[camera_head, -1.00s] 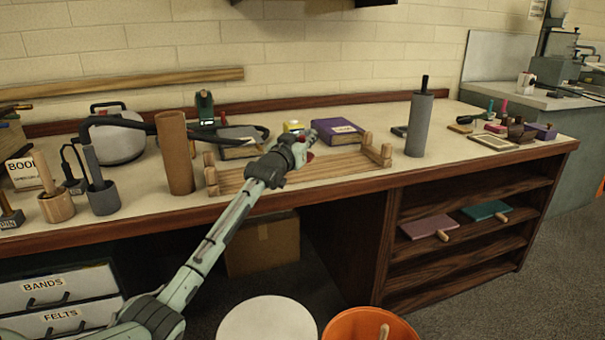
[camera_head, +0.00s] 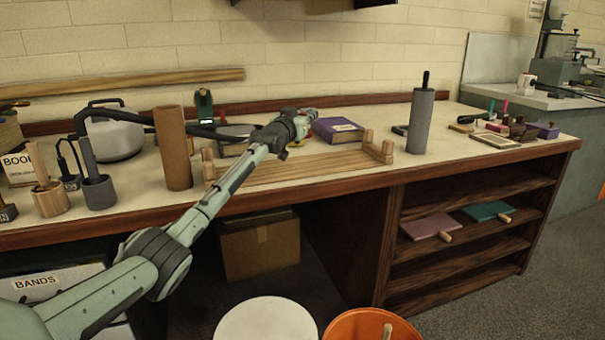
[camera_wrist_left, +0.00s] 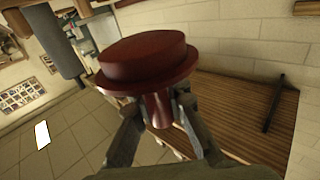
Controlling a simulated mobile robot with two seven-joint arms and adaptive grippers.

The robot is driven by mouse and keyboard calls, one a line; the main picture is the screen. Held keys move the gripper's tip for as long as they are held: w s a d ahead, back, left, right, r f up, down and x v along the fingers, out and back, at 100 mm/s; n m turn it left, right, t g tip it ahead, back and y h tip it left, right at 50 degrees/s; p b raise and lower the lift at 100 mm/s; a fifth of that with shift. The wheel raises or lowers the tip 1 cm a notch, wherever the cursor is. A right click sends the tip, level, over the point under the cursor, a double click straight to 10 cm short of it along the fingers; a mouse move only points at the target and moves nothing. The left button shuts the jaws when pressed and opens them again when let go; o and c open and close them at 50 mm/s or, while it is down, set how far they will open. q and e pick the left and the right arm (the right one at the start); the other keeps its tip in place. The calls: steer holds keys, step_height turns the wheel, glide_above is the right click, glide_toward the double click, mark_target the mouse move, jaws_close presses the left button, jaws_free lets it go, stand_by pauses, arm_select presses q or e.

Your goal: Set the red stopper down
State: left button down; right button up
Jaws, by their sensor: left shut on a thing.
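My left gripper (camera_head: 303,120) is over the bench, above the back part of the wooden rack and left of the purple book. In the left wrist view it (camera_wrist_left: 160,108) is shut on the narrow stem of the red stopper (camera_wrist_left: 147,58). The stopper is dark red, with a wide flanged head that sticks out beyond the fingers. In the head view the gripper hides most or all of the stopper. My right gripper is not in view.
The wooden rack (camera_head: 290,177) lies along the bench's front edge. A brown tube (camera_head: 172,148) stands to its left, a grey roller (camera_head: 419,122) to its right. The purple book (camera_head: 338,130) lies behind the rack. Bare benchtop (camera_head: 460,150) shows right of the roller.

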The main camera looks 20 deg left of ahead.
arm_select(q)
steer(key=shift+w+a+r, duration=0.2)
steer(key=shift+w+a, duration=0.1)
steer(key=shift+w, duration=0.05)
steer(key=shift+f+b, duration=1)
steer(key=shift+f, duration=1)
